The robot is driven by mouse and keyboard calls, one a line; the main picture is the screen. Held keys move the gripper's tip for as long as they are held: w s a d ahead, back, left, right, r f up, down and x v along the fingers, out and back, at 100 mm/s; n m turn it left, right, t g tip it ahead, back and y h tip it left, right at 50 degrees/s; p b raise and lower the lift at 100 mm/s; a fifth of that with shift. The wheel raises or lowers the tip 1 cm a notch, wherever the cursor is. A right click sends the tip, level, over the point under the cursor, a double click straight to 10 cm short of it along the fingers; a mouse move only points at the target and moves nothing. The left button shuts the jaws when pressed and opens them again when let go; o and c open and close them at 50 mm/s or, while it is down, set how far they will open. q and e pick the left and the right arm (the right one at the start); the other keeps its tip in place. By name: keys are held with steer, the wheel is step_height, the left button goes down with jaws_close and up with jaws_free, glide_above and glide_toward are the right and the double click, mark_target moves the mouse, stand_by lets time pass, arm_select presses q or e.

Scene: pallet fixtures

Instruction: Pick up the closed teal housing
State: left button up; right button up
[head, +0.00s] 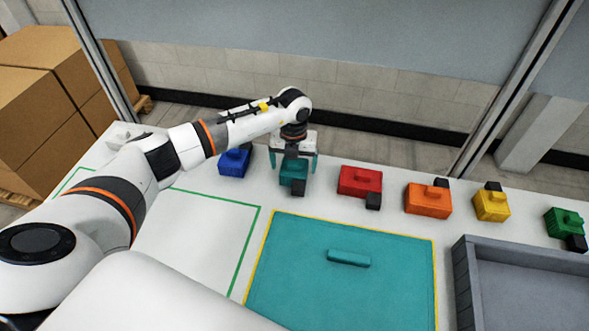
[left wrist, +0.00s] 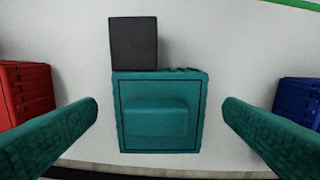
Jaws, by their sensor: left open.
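The teal housing (head: 293,174) stands on the white table in the row of coloured housings. In the left wrist view the teal housing (left wrist: 157,136) shows a square top with a raised block and looks closed. A black block (left wrist: 134,43) adjoins one side of it. My left gripper (head: 295,163) points down over the housing, and its teal fingers are open. In the left wrist view one finger is on each side of the housing, with a visible gap on both sides. The arm and gripper hide part of the housing in the head view. My right gripper is not in view.
Blue (head: 234,162) and red (head: 360,181) housings flank the teal one. Orange (head: 428,201), yellow (head: 491,205) and green (head: 564,223) housings stand further right. A teal panel (head: 300,285) with a raised bar lies in front, beside a grey tray (head: 464,282).

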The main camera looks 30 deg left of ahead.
arm_select(q)
steer(key=shift+f, duration=0.5)
steer(key=shift+c, duration=0.3)
steer(key=shift+w, duration=0.1)
steer(key=c, duration=1.1)
